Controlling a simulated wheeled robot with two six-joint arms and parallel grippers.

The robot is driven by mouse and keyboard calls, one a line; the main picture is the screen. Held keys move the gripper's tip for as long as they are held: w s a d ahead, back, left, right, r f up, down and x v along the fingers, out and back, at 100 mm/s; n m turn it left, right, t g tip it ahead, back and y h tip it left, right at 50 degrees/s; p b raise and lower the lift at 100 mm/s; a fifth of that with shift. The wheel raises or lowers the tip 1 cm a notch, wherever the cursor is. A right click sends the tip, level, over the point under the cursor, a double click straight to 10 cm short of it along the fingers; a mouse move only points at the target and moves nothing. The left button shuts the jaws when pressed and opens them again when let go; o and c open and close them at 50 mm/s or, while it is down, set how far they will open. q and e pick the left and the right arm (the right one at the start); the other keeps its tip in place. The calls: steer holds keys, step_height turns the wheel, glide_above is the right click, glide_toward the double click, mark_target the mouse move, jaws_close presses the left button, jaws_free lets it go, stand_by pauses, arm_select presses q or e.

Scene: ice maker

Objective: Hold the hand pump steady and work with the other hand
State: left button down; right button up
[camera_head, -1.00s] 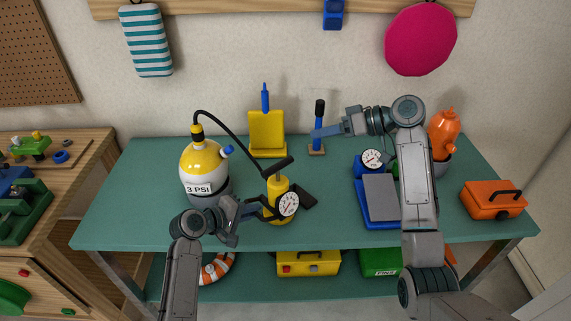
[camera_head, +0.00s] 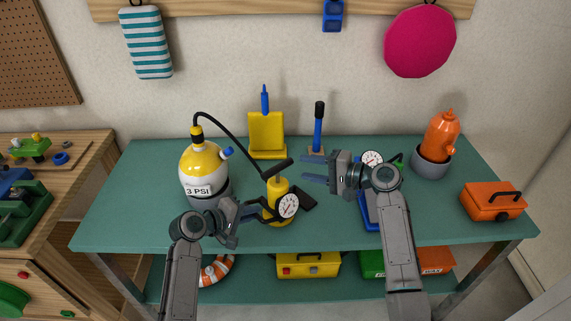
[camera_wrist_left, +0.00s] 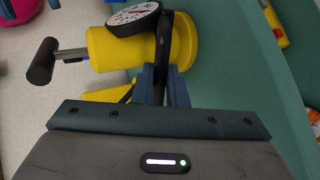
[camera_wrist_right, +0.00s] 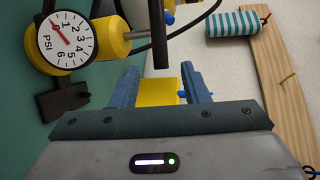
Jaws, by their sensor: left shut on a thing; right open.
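The yellow hand pump (camera_head: 276,206) stands upright on the green table, with a round gauge (camera_head: 288,205), a black T-handle (camera_head: 277,168) and a black foot (camera_head: 306,199). My left gripper (camera_head: 258,209) is shut on a black bar at the pump's side, seen in the left wrist view (camera_wrist_left: 160,70). My right gripper (camera_head: 308,180) is open and empty, just right of the pump, fingers pointing left. In the right wrist view the T-handle (camera_wrist_right: 160,35) lies ahead of the right fingers, apart from them.
A yellow-topped tank (camera_head: 200,163) labelled 3 PSI stands left of the pump, with a black hose (camera_head: 235,140) running to the pump. An orange bottle (camera_head: 442,135) and orange box (camera_head: 493,202) stand right.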

mark_target(289, 165)
steer(key=x, duration=0.7)
steer(key=shift+w+a, duration=0.15)
steer(key=shift+a, duration=0.15)
jaws_close()
